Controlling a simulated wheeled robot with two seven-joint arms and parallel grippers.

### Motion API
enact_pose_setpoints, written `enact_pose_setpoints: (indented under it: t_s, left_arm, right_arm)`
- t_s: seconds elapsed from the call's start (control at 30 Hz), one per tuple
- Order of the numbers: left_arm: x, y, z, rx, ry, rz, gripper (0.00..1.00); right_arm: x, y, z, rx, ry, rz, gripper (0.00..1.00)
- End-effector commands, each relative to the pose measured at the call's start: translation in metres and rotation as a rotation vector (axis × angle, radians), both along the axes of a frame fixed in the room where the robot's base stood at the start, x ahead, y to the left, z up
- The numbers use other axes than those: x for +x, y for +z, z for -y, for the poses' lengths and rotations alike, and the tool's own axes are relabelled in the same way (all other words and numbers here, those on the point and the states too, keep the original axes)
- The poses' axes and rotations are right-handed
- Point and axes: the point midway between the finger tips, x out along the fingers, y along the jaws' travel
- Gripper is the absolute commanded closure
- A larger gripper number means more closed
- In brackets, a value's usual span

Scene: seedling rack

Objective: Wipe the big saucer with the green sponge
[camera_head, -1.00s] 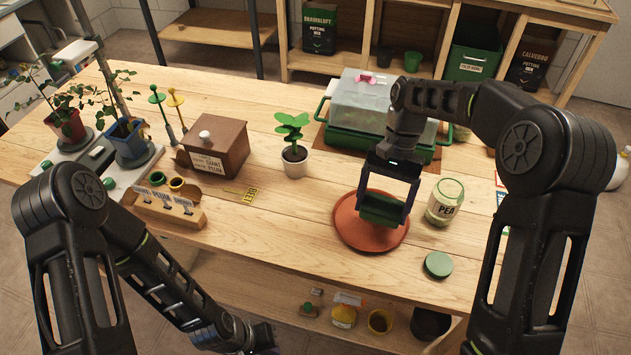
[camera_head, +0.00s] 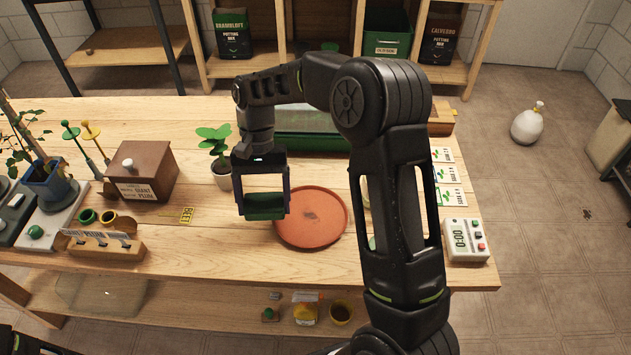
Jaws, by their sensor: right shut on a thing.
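The big saucer (camera_head: 318,224) is a round terracotta dish on the bench, with a dark smudge near its middle. My right gripper (camera_head: 264,205) is shut on the green sponge (camera_head: 265,207), which hangs between its fingers at the saucer's left edge. The sponge overlaps the saucer's left rim in the picture; I cannot tell whether it touches. Of my left arm only a dark part shows at the bottom left corner; its gripper is out of view.
A potted seedling (camera_head: 221,176) stands just behind the sponge. A green propagator tray (camera_head: 310,142) is behind the saucer, partly hidden by my right arm. A brown wooden box (camera_head: 142,172) and a label holder (camera_head: 105,246) stand left. A white timer (camera_head: 466,240) is at the right edge.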

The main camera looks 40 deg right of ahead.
Motion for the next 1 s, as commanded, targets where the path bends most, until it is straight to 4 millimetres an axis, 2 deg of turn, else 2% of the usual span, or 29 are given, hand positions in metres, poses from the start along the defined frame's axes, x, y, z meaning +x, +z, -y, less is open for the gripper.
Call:
enact_pose_setpoints:
  t_s: [0.03, 0.1, 0.2, 0.33, 0.47, 0.83, 1.0]
  left_arm:
    - [-0.001, 0.019, 0.000, 0.002, 0.000, -0.003, 1.00]
    - [-0.002, 0.036, -0.001, 0.005, 0.001, -0.007, 1.00]
    - [-0.004, 0.058, -0.002, 0.010, 0.003, -0.015, 1.00]
    - [-0.007, 0.074, -0.004, 0.015, 0.006, -0.023, 1.00]
    - [-0.008, 0.075, -0.004, 0.017, 0.007, -0.027, 1.00]
    - [-0.008, 0.071, -0.004, 0.016, 0.006, -0.026, 1.00]
    - [-0.007, 0.063, -0.003, 0.015, 0.005, -0.023, 1.00]
  right_arm:
    - [-0.005, 0.015, 0.016, 0.001, -0.046, -0.002, 0.52]
    - [-0.014, 0.024, 0.037, 0.004, -0.112, -0.003, 0.52]
    - [-0.030, 0.035, 0.068, 0.004, -0.215, -0.004, 0.52]
    - [-0.048, 0.041, 0.096, 0.001, -0.316, -0.001, 0.52]
    - [-0.054, 0.038, 0.105, -0.002, -0.353, 0.001, 0.52]
    - [-0.054, 0.033, 0.104, -0.002, -0.351, 0.001, 0.52]
    - [-0.054, 0.023, 0.104, -0.002, -0.351, 0.000, 0.52]
